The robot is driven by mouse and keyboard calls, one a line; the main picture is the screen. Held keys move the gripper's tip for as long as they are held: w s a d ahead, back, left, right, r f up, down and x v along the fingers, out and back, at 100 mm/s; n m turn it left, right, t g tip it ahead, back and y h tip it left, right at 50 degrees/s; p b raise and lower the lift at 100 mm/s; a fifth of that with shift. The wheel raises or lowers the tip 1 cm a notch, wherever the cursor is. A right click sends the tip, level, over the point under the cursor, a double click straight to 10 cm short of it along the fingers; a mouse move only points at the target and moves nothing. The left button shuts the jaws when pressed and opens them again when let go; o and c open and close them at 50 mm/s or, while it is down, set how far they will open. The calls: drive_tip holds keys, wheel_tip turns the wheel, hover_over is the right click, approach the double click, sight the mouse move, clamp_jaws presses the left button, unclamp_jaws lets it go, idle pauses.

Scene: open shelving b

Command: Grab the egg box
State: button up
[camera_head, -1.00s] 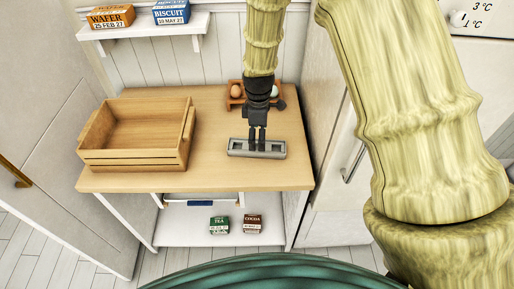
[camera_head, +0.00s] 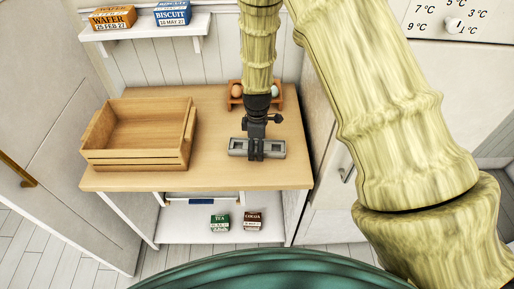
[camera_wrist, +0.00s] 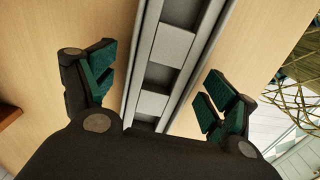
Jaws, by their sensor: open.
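The egg box (camera_head: 238,147) appears as a long grey box with square recesses, lying on the wooden worktop. My gripper (camera_head: 256,153) is at the middle of it and hides part of it. In the wrist view the grey box (camera_wrist: 165,48) runs between the two open fingers of my gripper (camera_wrist: 161,87). One green-padded finger is on each side, with a visible gap to the box. A brown wooden holder (camera_head: 257,105) with eggs (camera_head: 236,91) stands behind, partly hidden by my arm.
A wooden crate (camera_head: 138,160), seemingly empty, stands on the left of the worktop (camera_head: 215,177). A tea box (camera_head: 219,222) and a cocoa box (camera_head: 253,221) sit on the lower shelf. Wafer (camera_head: 113,18) and biscuit (camera_head: 172,14) boxes are on the wall shelf. A fridge stands close on the right.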

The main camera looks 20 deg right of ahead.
drive_tip(key=shift+c, duration=0.4)
drive_tip(key=c, duration=1)
drive_tip(key=shift+c, duration=0.2)
drive_tip(key=shift+r, duration=0.15)
